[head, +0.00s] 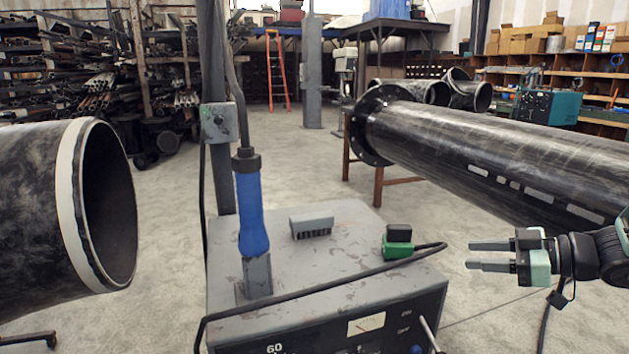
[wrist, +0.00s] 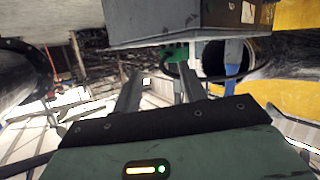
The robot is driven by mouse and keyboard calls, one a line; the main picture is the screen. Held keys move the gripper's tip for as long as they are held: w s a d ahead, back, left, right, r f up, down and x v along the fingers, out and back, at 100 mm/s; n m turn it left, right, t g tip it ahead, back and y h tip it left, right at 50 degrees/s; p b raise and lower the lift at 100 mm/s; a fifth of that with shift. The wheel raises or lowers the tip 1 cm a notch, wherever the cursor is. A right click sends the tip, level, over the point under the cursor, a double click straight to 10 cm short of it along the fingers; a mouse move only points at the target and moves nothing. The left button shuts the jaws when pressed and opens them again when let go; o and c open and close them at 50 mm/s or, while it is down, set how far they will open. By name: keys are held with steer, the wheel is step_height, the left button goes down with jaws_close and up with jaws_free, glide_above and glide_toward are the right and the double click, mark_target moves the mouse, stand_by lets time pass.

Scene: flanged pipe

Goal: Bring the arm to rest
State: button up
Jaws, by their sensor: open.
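My gripper (head: 490,256) is at the right of the head view, with its two fingers pointing left. The fingers are parallel with a gap between them, open and empty. In the wrist view my gripper (wrist: 160,95) shows both fingers apart with nothing between them. The gripper is apart from the grey machine (head: 330,240) to its left and lies in front of and below the long flanged pipe (head: 500,150).
A blue-handled tool (head: 251,210) stands upright in a holder on the machine. A grey brush-like block (head: 311,226) and a green clamp-like piece (head: 397,247) with a black cable lie there too. A large open pipe (head: 60,210) is at left.

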steer(key=d+f+m+h, duration=0.2)
steer(key=d+m+h, duration=0.2)
steer(key=m+h, duration=0.55)
steer(key=s+a+m+g+h, duration=0.25)
steer(key=s+g, duration=0.25)
steer(key=s, duration=0.8)
steer(key=s+a+r+n+g+p, duration=0.1)
steer(key=s+a+r+n+p, duration=0.2)
steer(key=s+a, duration=0.4)
steer(key=s+a+r+n+g+p, duration=0.2)
steer(key=s+a+r+p, duration=0.3)
steer(key=a, duration=0.7)
steer(key=s+r+n, duration=0.1)
steer(key=s+r, duration=0.1)
steer(key=s, duration=0.1)
steer(key=shift+n+p, duration=0.4)
